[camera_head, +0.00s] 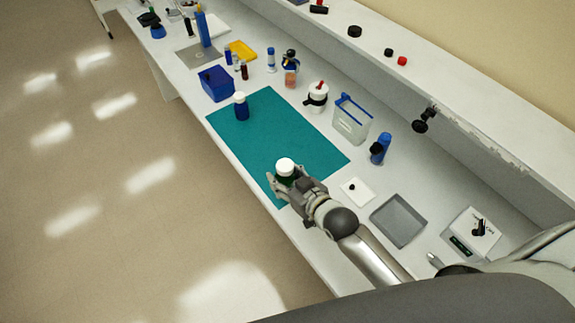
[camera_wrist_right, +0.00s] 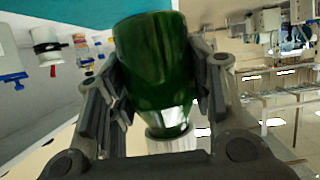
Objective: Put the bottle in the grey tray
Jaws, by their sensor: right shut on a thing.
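A green bottle with a white cap (camera_head: 285,166) is in my right gripper (camera_head: 286,187), at the near edge of the teal mat. In the right wrist view the green bottle (camera_wrist_right: 158,62) sits between both fingers of my right gripper (camera_wrist_right: 160,90), which is shut on it. Whether the bottle's base touches the mat is hidden. The grey tray (camera_head: 398,221) is shallow and looks empty. It lies on the bench to the right of the gripper, beyond my forearm. My left gripper is not in view.
A dark blue bottle with a white cap (camera_head: 241,106) stands on the teal mat (camera_head: 270,128). Between the mat and the tray lies a white square plate (camera_head: 357,191). A blue cylinder (camera_head: 381,148), a clear bin (camera_head: 351,122) and a white scale (camera_head: 470,235) stand nearby.

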